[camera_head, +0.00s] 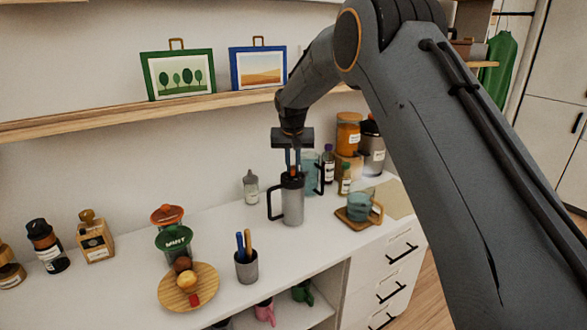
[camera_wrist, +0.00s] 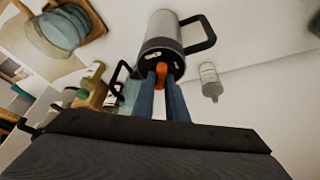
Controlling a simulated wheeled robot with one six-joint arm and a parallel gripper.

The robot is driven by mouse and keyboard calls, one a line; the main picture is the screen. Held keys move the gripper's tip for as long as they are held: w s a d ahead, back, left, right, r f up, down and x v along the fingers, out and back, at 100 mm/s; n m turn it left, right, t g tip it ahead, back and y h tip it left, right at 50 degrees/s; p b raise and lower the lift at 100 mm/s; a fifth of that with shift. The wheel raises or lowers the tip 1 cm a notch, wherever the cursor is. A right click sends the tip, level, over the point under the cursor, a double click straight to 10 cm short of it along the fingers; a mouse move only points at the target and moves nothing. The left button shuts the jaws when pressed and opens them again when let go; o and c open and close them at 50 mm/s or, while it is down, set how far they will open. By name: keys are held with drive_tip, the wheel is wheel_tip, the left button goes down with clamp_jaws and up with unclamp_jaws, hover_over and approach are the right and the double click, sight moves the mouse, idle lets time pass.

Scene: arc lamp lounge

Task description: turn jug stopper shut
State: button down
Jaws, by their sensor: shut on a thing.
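The jug (camera_head: 293,205) is a grey cylinder with a black handle on its left side, upright on the white counter. In the wrist view the jug (camera_wrist: 160,38) has a black rim. Its orange stopper (camera_wrist: 161,72) sits at the top of the jug. My gripper (camera_head: 292,168) points down over the jug's top. In the wrist view the two blue-grey fingers of my gripper (camera_wrist: 162,88) are shut on the stopper. The fingers hide part of the stopper, so its exact angle is hard to tell.
A clear blue pitcher (camera_head: 311,165) and small bottles (camera_head: 328,167) stand close behind and right of the jug. A glass mug (camera_head: 360,207) sits on a wooden coaster to the right. A pale bottle (camera_head: 250,187) stands left. A pen cup (camera_head: 246,266) is in front.

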drive_tip(key=m+b, duration=0.1)
drive_tip(key=m, duration=0.1)
drive_tip(key=m+h+b, duration=0.2)
drive_tip(key=m+b, duration=0.1)
drive_tip(key=shift+w+a+f+m, duration=0.15)
drive_tip(key=shift+a+m, duration=0.1)
drive_tip(key=shift+m, duration=0.05)
drive_tip(key=m+g+h+b, duration=0.1)
drive_tip(key=m, duration=0.2)
drive_tip(key=m+g+b, duration=0.1)
drive_tip(key=m+b, duration=0.1)
drive_tip(key=shift+a+m+h, duration=0.1)
drive_tip(key=shift+m+h, duration=0.3)
drive_tip(key=c, duration=1.8)
unclamp_jaws()
drive_tip(key=shift+o, duration=0.2)
drive_tip(key=b+v, duration=0.2)
drive_tip(key=v, duration=0.6)
drive_tip(key=shift+w, duration=0.15)
